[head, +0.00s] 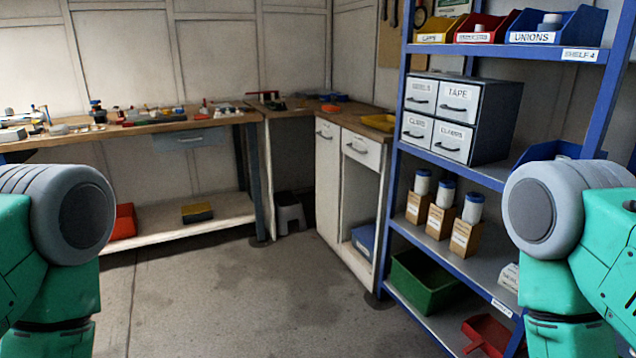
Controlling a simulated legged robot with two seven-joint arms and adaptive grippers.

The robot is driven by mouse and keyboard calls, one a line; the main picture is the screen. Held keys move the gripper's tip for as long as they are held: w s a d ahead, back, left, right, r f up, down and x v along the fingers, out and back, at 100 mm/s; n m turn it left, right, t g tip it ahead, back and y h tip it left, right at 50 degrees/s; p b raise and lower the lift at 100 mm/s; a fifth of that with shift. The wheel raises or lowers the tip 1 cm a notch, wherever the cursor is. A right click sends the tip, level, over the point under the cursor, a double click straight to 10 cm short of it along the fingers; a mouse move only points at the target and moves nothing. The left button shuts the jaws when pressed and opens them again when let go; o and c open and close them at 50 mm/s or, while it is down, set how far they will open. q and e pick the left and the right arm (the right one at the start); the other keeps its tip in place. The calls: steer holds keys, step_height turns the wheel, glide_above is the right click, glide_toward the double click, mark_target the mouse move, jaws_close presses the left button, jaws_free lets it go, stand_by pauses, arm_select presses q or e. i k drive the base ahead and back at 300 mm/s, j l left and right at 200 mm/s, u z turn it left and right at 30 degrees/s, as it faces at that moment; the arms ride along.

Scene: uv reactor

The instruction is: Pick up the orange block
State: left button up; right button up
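No clear orange block can be made out. A small orange item (331,108) lies on the corner bench, too small to tell its shape. An orange-red box-like object (124,222) sits on the low shelf under the left bench, partly hidden by my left arm. Both of my arms show at the left and right edges, but neither gripper is in view.
A workbench (185,125) with many small items runs along the left wall. A corner cabinet (328,185) stands at the back. A blue shelf unit (395,150) holds bins, drawers, bottles and a green crate (420,290) on the right. The middle floor is clear.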

mark_target(331, 109)
steer(key=i, duration=0.75)
steer(key=i+j+z, duration=0.15)
steer(key=i, duration=0.6)
steer(key=i+j, duration=0.1)
steer(key=i, duration=0.7)
steer(key=i+j, duration=0.35)
steer(key=i, duration=0.15)
steer(key=i+j+u, duration=0.1)
steer(key=i+j, duration=0.2)
steer(key=i, duration=0.2)
